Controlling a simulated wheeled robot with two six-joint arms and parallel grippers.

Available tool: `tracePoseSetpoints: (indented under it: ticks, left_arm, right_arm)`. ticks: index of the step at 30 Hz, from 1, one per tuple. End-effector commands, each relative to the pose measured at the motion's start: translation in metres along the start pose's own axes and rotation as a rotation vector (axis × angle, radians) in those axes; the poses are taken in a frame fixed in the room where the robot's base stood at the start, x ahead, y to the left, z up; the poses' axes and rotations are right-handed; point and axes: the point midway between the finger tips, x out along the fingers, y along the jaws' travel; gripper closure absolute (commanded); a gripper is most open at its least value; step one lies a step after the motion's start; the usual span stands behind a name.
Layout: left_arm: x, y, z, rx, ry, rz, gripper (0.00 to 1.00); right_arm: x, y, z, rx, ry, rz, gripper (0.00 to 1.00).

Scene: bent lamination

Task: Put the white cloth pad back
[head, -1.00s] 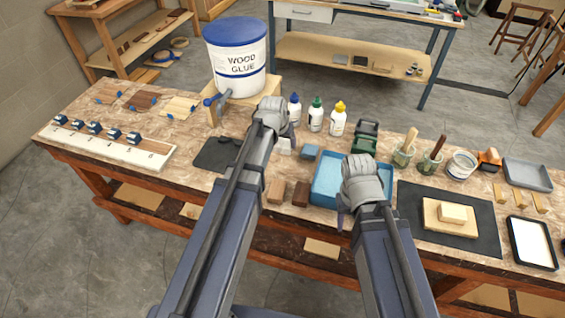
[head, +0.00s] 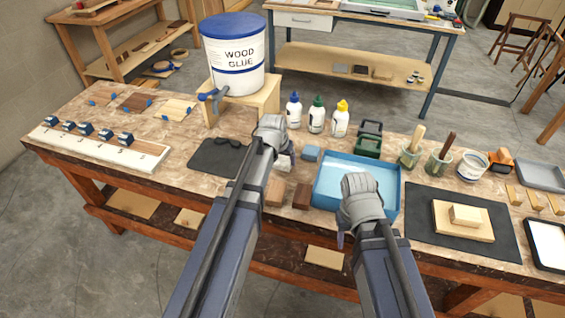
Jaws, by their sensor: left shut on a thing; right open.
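My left gripper (head: 282,150) is over the table between the dark mat and the blue tray, its jaws mostly hidden by my own wrist. It is shut on a small pale piece (head: 286,158), which looks like the white cloth pad; only an edge shows. My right gripper (head: 346,226) is open at the front edge of the blue tray (head: 398,200), its fingers mostly hidden behind the wrist. No other white pad can be made out.
A dark mat (head: 212,158) lies left of my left gripper. Glue bottles (head: 317,116) and the glue bucket (head: 234,80) stand behind. A black mat (head: 425,226) with wooden blocks lies right.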

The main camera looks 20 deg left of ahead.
Motion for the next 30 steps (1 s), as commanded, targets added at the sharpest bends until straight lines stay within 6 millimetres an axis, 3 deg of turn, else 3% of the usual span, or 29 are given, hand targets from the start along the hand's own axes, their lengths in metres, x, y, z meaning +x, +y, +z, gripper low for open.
tracePoseSetpoints:
  ticks: [9, 10, 15, 30]
  left_arm:
    - [0.004, 0.0, 0.001, 0.0, 0.0, 0.0, 0.68]
    - [0.002, 0.0, 0.001, 0.0, 0.0, 0.0, 0.2]
    - [0.002, 0.0, 0.001, 0.0, 0.0, 0.0, 0.01]
    - [-0.009, 0.0, -0.001, 0.0, 0.0, 0.0, 0.0]
  right_arm:
    - [0.004, 0.0, 0.0, 0.0, 0.0, 0.0, 0.5]
    - [0.002, 0.0, 0.0, 0.0, 0.0, 0.0, 0.5]
    - [0.002, 0.0, 0.0, 0.0, 0.0, 0.0, 0.5]
    - [-0.009, 0.001, 0.001, 0.0, 0.0, 0.0, 0.5]
